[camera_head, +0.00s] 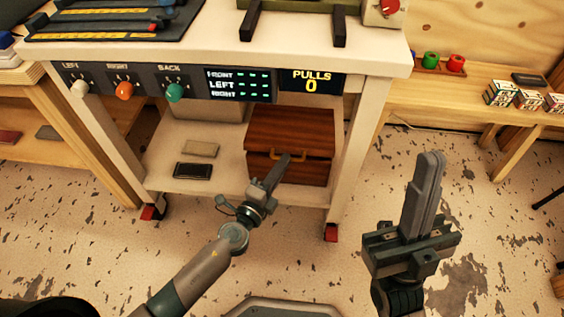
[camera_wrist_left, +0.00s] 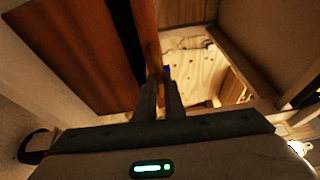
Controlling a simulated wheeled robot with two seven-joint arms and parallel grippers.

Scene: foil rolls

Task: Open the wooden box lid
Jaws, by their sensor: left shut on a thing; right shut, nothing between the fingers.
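A brass-coloured handle (camera_head: 300,158) is on the side facing me. My left gripper (camera_head: 285,160) reaches up to this handle and is shut on it; its fingers cover part of the handle. In the left wrist view the fingers (camera_wrist_left: 160,90) are close together beside the box's wooden face (camera_wrist_left: 75,50); the exact grip is hard to see there. My right gripper (camera_head: 432,160) is shut and empty, pointing up, right of the bench.
The workbench (camera_head: 385,62) top overhangs the box, and a white leg (camera_head: 349,155) stands just right of it. Two small flat items (camera_head: 193,170) lie on the shelf to the left. A side bench (camera_head: 480,105) with small boxes is at the right.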

